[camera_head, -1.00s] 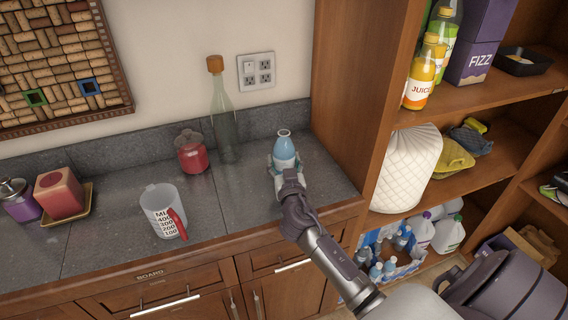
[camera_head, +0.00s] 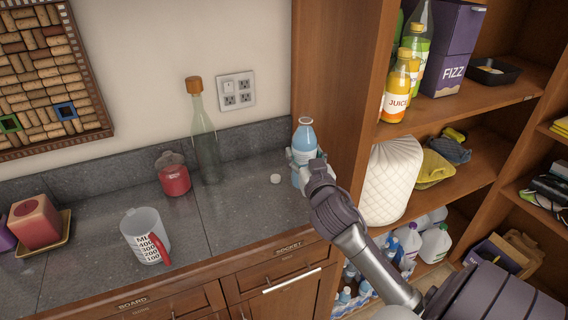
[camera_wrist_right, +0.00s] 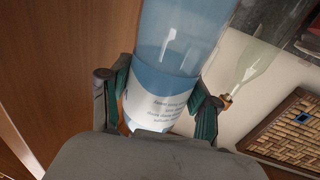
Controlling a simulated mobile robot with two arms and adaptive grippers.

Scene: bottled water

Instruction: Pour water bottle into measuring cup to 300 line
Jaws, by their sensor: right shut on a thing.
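A clear-blue water bottle (camera_head: 304,139) with a pale label stands nearly upright at the right end of the counter, close to the wooden cabinet side. Its top looks uncapped. My right gripper (camera_head: 303,164) is shut around its lower half; in the right wrist view the two fingers (camera_wrist_right: 160,92) press either side of the label (camera_wrist_right: 160,104). I cannot tell whether the bottle's base touches the counter. The white measuring cup (camera_head: 146,236) with a red handle and printed lines stands to the left, upright and apart from the bottle. My left gripper is out of view.
A small white cap (camera_head: 275,179) lies on the counter left of the bottle. A red jar (camera_head: 174,180) and a tall corked glass bottle (camera_head: 205,140) stand at the back. The shelf unit (camera_head: 335,100) bounds the right. Counter between cup and bottle is mostly clear.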

